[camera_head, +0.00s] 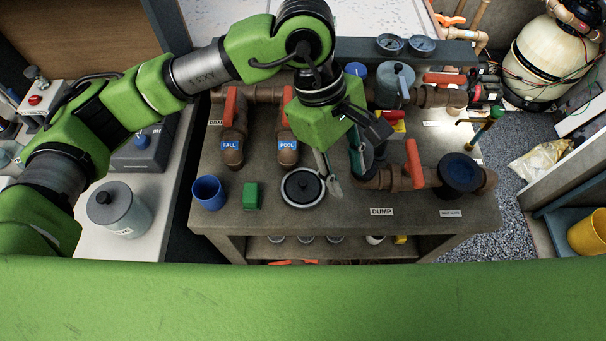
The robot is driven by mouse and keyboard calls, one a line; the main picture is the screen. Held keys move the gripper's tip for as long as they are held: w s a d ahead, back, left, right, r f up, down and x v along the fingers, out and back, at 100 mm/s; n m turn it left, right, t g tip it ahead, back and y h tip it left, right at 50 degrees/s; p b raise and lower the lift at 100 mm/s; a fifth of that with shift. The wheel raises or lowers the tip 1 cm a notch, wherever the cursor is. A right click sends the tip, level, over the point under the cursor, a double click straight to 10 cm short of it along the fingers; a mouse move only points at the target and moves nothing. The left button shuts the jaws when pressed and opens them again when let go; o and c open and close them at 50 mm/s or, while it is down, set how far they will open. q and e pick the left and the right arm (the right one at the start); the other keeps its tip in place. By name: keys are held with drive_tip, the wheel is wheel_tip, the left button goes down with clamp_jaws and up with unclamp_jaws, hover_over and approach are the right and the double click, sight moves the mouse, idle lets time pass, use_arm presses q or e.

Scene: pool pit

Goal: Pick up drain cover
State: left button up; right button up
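A round dark disc with a pale rim and a small centre knob (303,187), which looks like the drain cover, lies flat near the front of the grey bench. My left gripper (347,181) reaches down over the bench just right of the disc. Its fingers look spread, with a gap between them and nothing seen in it. One fingertip shows close to the disc's right edge; I cannot tell whether it touches. My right gripper is out of view.
On the bench (345,219), a blue cup (208,192) and green block (251,196) stand left of the disc. Brown pipes with orange-handled valves (413,163) stand behind and right. A grey lidded canister (119,209) stands on the left counter. The bench's front strip is mostly clear.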

use_arm(q)
drive_tip(key=w+a+t+y, duration=0.2)
drive_tip(key=w+a+y, duration=0.1)
drive_tip(key=w+a, duration=0.35)
drive_tip(key=p, duration=0.3)
hover_over(303, 181)
drive_tip(key=f, duration=0.8)
drive_tip(key=shift+d, duration=0.2)
drive_tip(key=shift+f, duration=0.2)
drive_tip(key=f+p, duration=0.2)
drive_tip(key=f, duration=0.1)
drive_tip(key=f+p, duration=0.1)
drive_tip(key=shift+s+a+f, duration=0.1)
drive_tip(key=shift+a+f, duration=0.05)
drive_tip(key=shift+a, duration=0.1)
drive_tip(key=shift+f, duration=0.45)
clamp_jaws()
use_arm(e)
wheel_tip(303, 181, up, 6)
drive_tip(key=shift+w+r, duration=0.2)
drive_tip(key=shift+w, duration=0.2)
